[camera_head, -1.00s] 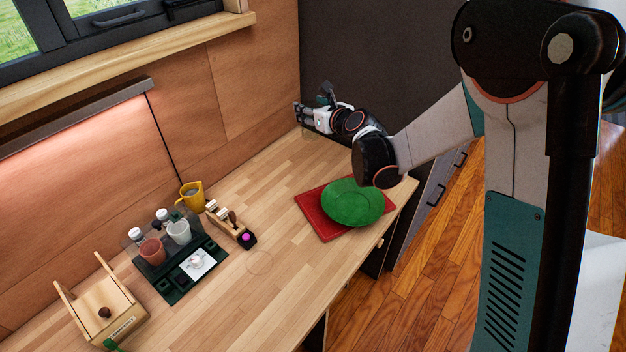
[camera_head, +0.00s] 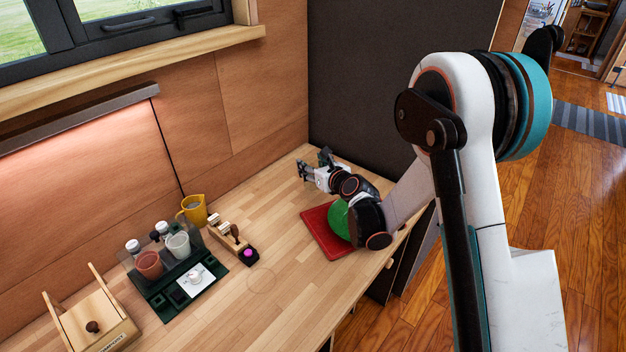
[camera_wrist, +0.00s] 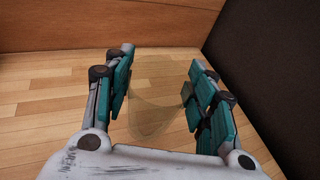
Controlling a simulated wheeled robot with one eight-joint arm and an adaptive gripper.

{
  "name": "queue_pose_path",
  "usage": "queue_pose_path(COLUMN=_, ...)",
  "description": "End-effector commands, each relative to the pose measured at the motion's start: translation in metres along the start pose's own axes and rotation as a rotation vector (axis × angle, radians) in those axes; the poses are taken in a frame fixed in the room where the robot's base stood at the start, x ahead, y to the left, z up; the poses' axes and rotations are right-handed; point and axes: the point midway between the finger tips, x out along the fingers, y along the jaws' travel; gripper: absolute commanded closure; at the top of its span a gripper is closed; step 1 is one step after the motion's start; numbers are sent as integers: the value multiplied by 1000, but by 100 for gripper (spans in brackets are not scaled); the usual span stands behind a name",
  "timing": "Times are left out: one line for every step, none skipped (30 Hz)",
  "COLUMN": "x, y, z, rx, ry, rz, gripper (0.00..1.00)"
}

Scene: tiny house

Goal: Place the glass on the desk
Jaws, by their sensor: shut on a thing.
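The glass (camera_wrist: 155,100) is a see-through, faintly brownish cup in the wrist view. It sits between the two teal-padded fingers of my gripper (camera_wrist: 160,80), which is shut on it. In the head view my gripper (camera_head: 306,171) is low over the far end of the wooden desk (camera_head: 290,270), near the dark wall; I cannot make out the glass there. Bare desk planks show through and around the glass in the wrist view. Whether its base touches the desk I cannot tell.
A red board (camera_head: 325,243) with a green plate (camera_head: 340,220) lies under my arm. A yellow mug (camera_head: 194,210), a stamp rack (camera_head: 231,241), a dark tray with cups (camera_head: 170,290) and a wooden box (camera_head: 95,322) stand left. The desk's middle is clear.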

Motion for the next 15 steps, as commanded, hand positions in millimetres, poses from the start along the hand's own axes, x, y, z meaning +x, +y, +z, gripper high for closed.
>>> queue_pose_path(x=1, y=0, z=-3, rx=0, ry=0, rz=0, gripper=92)
queue_pose_path(x=2, y=0, z=-6, rx=0, ry=0, rz=0, gripper=92)
queue_pose_path(x=4, y=0, z=-10, rx=0, ry=0, rz=0, gripper=92)
queue_pose_path(x=5, y=0, z=-14, rx=0, ry=0, rz=0, gripper=92)
queue_pose_path(x=6, y=0, z=-19, rx=0, ry=0, rz=0, gripper=92)
queue_pose_path(x=8, y=0, z=-25, rx=0, ry=0, rz=0, gripper=92)
queue_pose_path(x=9, y=0, z=-30, rx=0, ry=0, rz=0, gripper=92)
queue_pose_path(x=11, y=0, z=-34, rx=0, ry=0, rz=0, gripper=92)
queue_pose_path(x=12, y=0, z=-38, rx=0, ry=0, rz=0, gripper=92)
queue_pose_path(x=12, y=0, z=-40, rx=0, ry=0, rz=0, gripper=92)
queue_pose_path(x=13, y=0, z=-41, rx=0, ry=0, rz=0, gripper=92)
queue_pose_path(x=13, y=0, z=-41, rx=0, ry=0, rz=0, gripper=92)
queue_pose_path(x=12, y=0, z=-40, rx=0, ry=0, rz=0, gripper=92)
queue_pose_path(x=12, y=0, z=-40, rx=0, ry=0, rz=0, gripper=92)
queue_pose_path(x=12, y=0, z=-40, rx=0, ry=0, rz=0, gripper=92)
